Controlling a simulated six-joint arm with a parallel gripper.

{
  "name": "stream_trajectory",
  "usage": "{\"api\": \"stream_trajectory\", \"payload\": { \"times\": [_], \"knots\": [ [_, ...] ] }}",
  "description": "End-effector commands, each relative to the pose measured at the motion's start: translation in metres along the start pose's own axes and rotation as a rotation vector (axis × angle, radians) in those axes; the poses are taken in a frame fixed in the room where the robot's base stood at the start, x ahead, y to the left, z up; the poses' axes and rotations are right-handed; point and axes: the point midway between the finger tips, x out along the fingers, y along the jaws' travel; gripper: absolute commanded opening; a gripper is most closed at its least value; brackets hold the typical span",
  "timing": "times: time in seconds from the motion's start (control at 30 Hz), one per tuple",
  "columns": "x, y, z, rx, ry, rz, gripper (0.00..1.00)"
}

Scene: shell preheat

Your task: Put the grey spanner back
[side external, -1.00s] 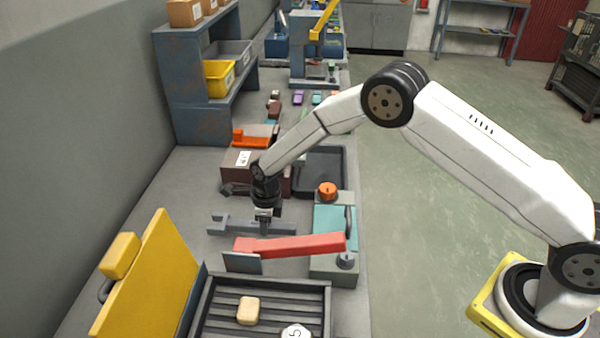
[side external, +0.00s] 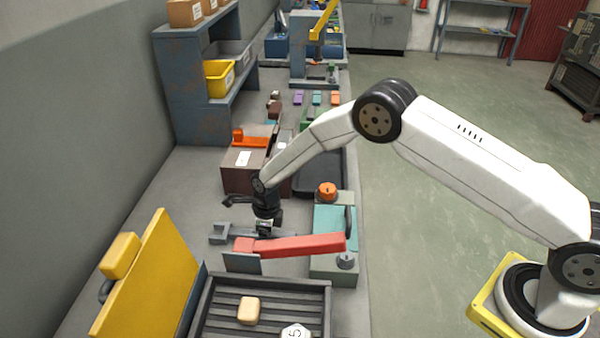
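The grey spanner (side external: 219,233) lies roughly level across the view, just behind the red bar, its forked end to the left. My gripper (side external: 264,234) points down at its middle and appears shut on it; the fingertips are small and partly hidden. The spanner's right part is partly hidden by the gripper and the red bar. I cannot tell whether the spanner touches the bench or is held just above it.
The red bar (side external: 300,245) reaches to a teal unit (side external: 335,216) with an orange knob (side external: 327,188). A ribbed tray (side external: 215,318) and raised yellow lid (side external: 160,270) stand in front. A brown box (side external: 236,183) and dark tray (side external: 325,184) stand behind. Bench left of the spanner is clear.

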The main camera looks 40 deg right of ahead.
Motion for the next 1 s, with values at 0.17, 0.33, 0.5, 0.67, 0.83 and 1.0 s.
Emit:
{"api": "stream_trajectory", "payload": {
  "times": [0.17,0.33,0.5,0.67,0.83,1.0],
  "knots": [
    [0.0,0.0,0.0,0.0,0.0,0.0,0.73],
    [-0.002,0.0,0.0,0.0,-0.001,0.0,0.73],
    [-0.01,0.0,0.001,0.0,-0.001,-0.001,0.73],
    [-0.025,0.0,0.001,0.0,-0.001,-0.001,0.73],
    [-0.048,-0.001,0.001,0.0,-0.002,-0.002,0.73],
    [-0.073,0.0,0.001,0.0,-0.002,-0.002,0.73]
  ]
}}
